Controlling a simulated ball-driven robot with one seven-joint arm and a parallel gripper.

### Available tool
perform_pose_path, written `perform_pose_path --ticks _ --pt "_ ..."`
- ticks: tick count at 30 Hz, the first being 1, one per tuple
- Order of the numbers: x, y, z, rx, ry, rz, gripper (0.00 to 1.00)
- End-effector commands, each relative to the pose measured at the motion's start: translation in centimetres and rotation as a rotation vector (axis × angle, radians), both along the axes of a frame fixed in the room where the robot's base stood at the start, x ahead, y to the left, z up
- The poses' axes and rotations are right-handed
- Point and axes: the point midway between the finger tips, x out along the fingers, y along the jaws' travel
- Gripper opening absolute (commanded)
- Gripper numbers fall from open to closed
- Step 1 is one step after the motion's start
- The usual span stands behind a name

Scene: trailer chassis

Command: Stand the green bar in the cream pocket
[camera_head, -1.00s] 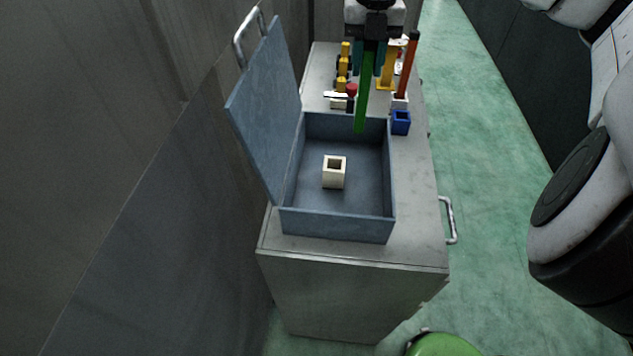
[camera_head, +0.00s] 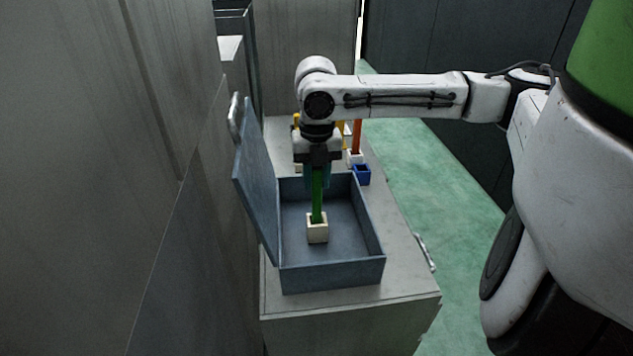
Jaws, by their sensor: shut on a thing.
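The green bar (camera_head: 317,196) hangs upright from my gripper (camera_head: 318,180), which is shut on its upper part. The cream pocket (camera_head: 317,232) is a small square-topped block on the floor of the open blue-grey box (camera_head: 333,275). The bar's lower end is at the pocket's opening and appears to go into it; how deep it sits is hidden by the pocket's wall. My gripper is above the box, between its side walls.
The box's lid (camera_head: 256,195) stands open on the left, near the grey wall. A blue pocket (camera_head: 362,175) and an orange bar in a white pocket (camera_head: 355,158) stand behind the box at right. Bare cabinet top (camera_head: 402,270) lies to the right.

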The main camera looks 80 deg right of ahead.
Motion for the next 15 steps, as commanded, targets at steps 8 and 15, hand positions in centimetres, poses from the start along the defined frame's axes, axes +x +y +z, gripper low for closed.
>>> perform_pose_path --ticks 8,15 --pt "0.0 0.0 -1.7 -0.001 0.0 0.0 0.0" --pt "0.0 0.0 -1.9 0.0 -0.001 0.0 0.0"
